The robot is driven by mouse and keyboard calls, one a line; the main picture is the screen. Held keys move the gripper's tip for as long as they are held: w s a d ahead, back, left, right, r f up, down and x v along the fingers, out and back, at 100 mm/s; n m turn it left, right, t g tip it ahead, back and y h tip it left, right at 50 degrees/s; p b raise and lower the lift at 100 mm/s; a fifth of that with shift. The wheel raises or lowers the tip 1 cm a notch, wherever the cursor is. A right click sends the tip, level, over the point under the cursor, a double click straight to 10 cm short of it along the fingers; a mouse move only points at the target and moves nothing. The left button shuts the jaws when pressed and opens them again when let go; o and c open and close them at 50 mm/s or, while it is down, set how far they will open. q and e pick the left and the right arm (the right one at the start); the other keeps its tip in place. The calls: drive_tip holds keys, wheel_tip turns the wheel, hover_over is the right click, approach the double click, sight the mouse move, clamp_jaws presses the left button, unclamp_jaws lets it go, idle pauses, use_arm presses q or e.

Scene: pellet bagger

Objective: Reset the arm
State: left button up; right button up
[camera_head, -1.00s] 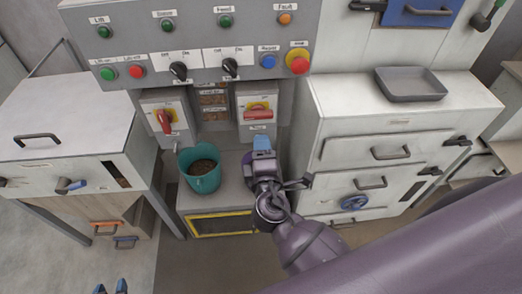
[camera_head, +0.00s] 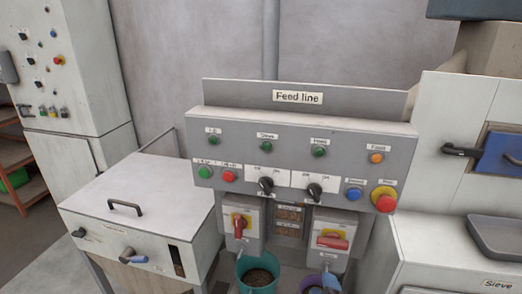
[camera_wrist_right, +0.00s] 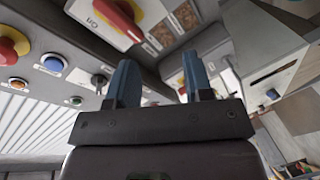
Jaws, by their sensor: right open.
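The teal bucket holds brown pellets and is cut off by the bottom edge. My left gripper is not in view.
The grey Feed line panel (camera_head: 297,150) stands ahead with buttons, knobs and a red stop button (camera_head: 384,199). Two red-handled switches (camera_head: 239,225) (camera_head: 333,241) hang below it. A white cabinet (camera_head: 135,210) stands left; the Sieve unit (camera_head: 430,265) with a grey tray (camera_head: 497,238) stands right.

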drive_tip(key=s+d+f+m+g+y, duration=0.1)
drive_tip(key=s+d+f+m+g, duration=0.3)
drive_tip(key=s+d+f+m, duration=0.6)
drive_tip(key=s+d+f+b, duration=0.1)
drive_tip(key=s+d+f, duration=0.1)
drive_tip(key=s, duration=0.4)
drive_tip(key=shift+d+f+m+g, duration=0.3)
drive_tip(key=shift+d+f+m, duration=0.1)
drive_tip(key=shift+f, duration=0.25)
drive_tip(key=shift+s, duration=0.1)
